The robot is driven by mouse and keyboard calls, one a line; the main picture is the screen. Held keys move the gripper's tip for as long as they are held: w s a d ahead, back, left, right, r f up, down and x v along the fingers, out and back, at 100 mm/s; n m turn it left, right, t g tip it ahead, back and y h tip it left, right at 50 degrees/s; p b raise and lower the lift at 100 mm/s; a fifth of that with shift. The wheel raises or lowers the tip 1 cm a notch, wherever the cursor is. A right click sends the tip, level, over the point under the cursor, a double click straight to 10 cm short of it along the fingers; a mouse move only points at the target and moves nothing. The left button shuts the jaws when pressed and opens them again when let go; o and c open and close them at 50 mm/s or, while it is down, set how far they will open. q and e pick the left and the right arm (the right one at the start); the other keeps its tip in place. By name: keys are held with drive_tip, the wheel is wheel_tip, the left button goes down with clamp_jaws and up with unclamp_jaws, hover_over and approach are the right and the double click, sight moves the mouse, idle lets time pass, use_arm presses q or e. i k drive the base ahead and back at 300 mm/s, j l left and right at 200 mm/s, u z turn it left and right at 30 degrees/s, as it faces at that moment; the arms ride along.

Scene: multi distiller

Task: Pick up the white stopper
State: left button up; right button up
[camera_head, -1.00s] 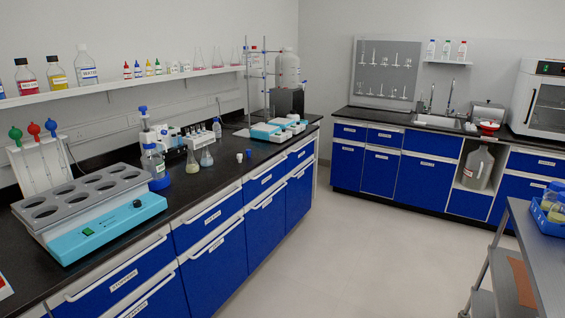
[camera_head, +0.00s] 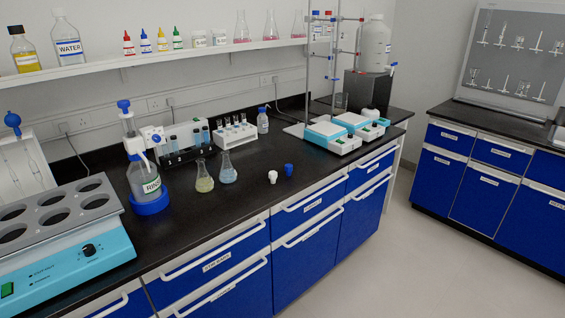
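The white stopper (camera_head: 272,177) stands on the black bench top near its front edge. A blue stopper (camera_head: 289,169) sits just to its right, a small gap apart. To its left is a flask with pale blue liquid (camera_head: 228,170), and further left a flask with yellowish liquid (camera_head: 204,178). Neither of my grippers shows in the view.
A rinse bottle (camera_head: 146,182) in a blue base and a blue-and-grey bath with round holes (camera_head: 70,235) stand to the left. A tube rack (camera_head: 235,134) is behind the flasks. Balances (camera_head: 335,135) stand to the right. Bench top around the stoppers is clear.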

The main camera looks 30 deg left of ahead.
sight(273, 175)
drive_tip(key=i+u, duration=0.4)
drive_tip(key=i+l+u, duration=0.15)
drive_tip(key=u, duration=0.2)
drive_tip(key=i+l+u, duration=0.25)
drive_tip(key=u, duration=0.15)
drive_tip(key=i+l+u, duration=0.35)
drive_tip(key=k+j, duration=0.05)
drive_tip(key=k, duration=0.05)
